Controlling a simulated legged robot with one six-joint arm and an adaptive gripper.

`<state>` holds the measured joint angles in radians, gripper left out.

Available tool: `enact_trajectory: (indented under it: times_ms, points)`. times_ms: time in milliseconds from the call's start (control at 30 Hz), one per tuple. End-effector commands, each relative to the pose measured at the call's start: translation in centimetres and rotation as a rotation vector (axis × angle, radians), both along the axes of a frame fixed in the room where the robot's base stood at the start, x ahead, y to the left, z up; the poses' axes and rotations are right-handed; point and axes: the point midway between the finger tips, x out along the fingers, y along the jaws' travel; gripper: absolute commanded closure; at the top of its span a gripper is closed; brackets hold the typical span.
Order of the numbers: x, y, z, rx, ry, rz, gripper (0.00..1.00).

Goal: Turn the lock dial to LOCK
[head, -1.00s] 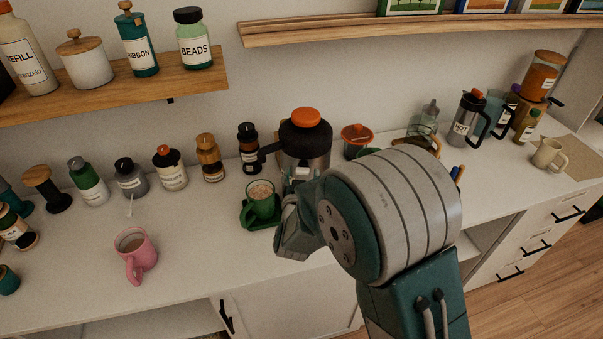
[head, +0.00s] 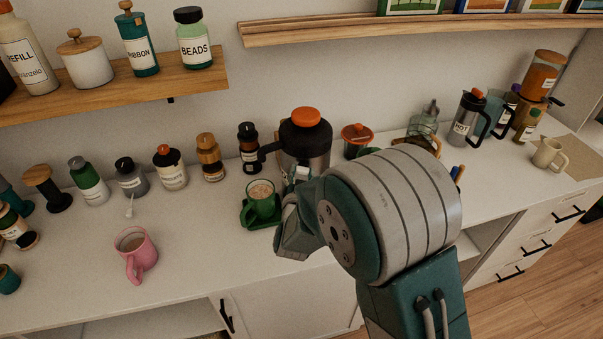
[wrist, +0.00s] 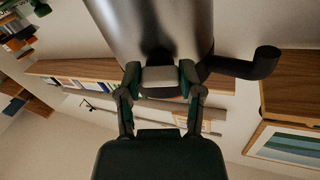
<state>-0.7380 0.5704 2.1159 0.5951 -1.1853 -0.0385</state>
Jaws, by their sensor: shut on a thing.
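A metal canister (head: 318,160) with a black top and an orange knob stands on the counter in the middle of the head view. Its silver body (wrist: 150,25) fills the top of the wrist view, with a black side handle or spout (wrist: 245,64). A pale grey block, which looks like the lock dial (wrist: 160,77), sits low on this body. My gripper (wrist: 160,74) is shut on it, one finger on each side. In the head view my arm hides most of the gripper and dial. No LOCK marking is readable.
A green mug (head: 262,203) on a green coaster stands close left of my gripper. A pink mug (head: 135,253) is further left. Several bottles and jars line the wall behind. A wooden shelf (head: 110,90) hangs above left. The counter front between the mugs is clear.

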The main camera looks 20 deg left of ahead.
Motion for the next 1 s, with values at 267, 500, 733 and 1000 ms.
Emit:
enact_trajectory:
  times_ms: [267,500,733,1000]
  points:
    - [0.06,-0.01,0.06,0.253,0.047,-0.001,0.99]
    - [0.07,-0.04,0.05,0.475,0.091,-0.002,0.99]
    - [0.08,-0.08,0.03,0.69,0.133,-0.002,0.99]
    - [0.08,-0.13,-0.01,0.94,0.182,-0.004,0.99]
